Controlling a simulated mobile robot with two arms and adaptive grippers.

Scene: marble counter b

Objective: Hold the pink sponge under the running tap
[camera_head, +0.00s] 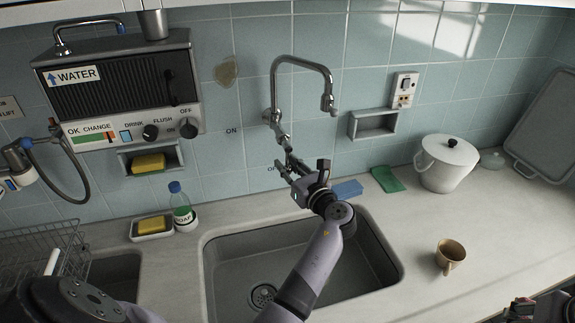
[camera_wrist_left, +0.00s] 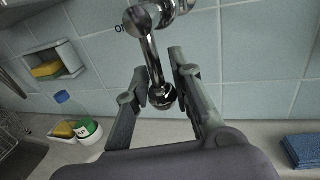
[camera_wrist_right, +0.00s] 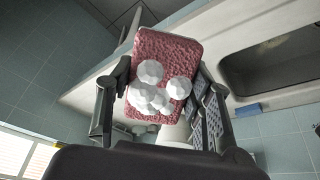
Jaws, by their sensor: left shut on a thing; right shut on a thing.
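The chrome tap (camera_head: 327,101) rises from the tiled wall and its spout hangs over the basin. No water stream shows under it. My left gripper (camera_head: 286,170) is at the tap's lever (camera_head: 281,135), which hangs down near the wall's OFF label. In the left wrist view the fingers (camera_wrist_left: 160,78) are shut on the lever's lower end, by its round knob (camera_wrist_left: 163,96). The pink sponge (camera_wrist_right: 170,52) shows in the right wrist view with white foam lumps on its face. My right gripper (camera_wrist_right: 163,100) is shut on it. In the head view only part of this gripper (camera_head: 522,309) shows, bottom right.
The sink basin (camera_head: 225,262) lies below the tap. A tan mug (camera_head: 450,254) and a white lidded pot (camera_head: 447,163) stand to its right. A blue cloth (camera_head: 347,189) and a green cloth (camera_head: 387,179) lie behind it. A soap bottle (camera_head: 181,208) and sponge dish (camera_head: 152,229) stand left.

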